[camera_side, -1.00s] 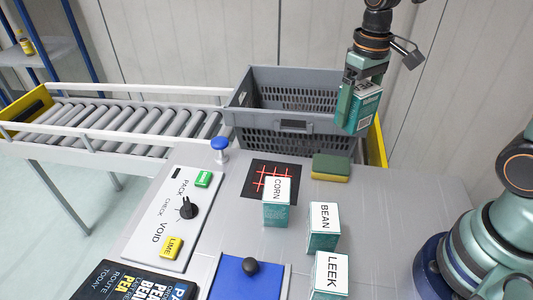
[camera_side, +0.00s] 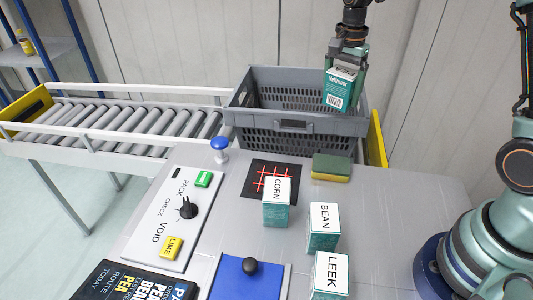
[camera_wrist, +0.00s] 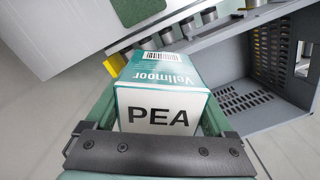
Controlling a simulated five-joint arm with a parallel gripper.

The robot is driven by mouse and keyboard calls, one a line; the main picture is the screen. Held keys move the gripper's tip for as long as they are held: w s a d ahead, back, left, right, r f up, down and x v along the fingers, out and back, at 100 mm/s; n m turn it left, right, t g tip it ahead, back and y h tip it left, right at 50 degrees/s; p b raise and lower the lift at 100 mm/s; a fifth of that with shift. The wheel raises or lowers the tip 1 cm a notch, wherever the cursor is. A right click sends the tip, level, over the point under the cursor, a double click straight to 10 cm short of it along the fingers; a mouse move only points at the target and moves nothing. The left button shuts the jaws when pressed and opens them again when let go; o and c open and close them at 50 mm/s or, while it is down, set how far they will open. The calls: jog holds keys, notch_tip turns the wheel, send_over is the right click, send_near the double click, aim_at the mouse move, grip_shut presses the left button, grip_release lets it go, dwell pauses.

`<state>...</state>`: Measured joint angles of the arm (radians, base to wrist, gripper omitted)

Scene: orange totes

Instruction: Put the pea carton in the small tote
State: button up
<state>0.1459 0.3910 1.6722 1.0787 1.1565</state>
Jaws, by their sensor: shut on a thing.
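The pea carton (camera_wrist: 165,100), teal and white with "PEA" on its top, is between my fingers in the wrist view. In the side view my gripper (camera_side: 345,72) is shut on the carton (camera_side: 337,95) and holds it up at the right end of the grey tote (camera_side: 295,125). The carton overlaps the tote's right part in the picture; whether it is fully inside the rim line cannot be told. In the wrist view the tote (camera_wrist: 285,65) lies to the right of the carton.
Corn (camera_side: 276,205), bean (camera_side: 323,230) and leek (camera_side: 330,278) cartons stand on the table. A green and yellow sponge (camera_side: 332,167) lies before the tote. A blue-topped button (camera_side: 220,145), a control panel (camera_side: 175,215) and a roller conveyor (camera_side: 120,125) are to the left.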

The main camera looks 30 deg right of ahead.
jog(key=w+d+f+m, duration=0.5)
jog(key=w+d+m, duration=0.15)
jog(key=m, duration=0.55)
jog(key=f, duration=2)
jog(key=shift+s+d, duration=0.15)
jog(key=shift+s, duration=0.2)
jog(key=shift+f, duration=0.1)
jog(key=o, duration=1.4)
notch_tip(320, 180, up, 12)
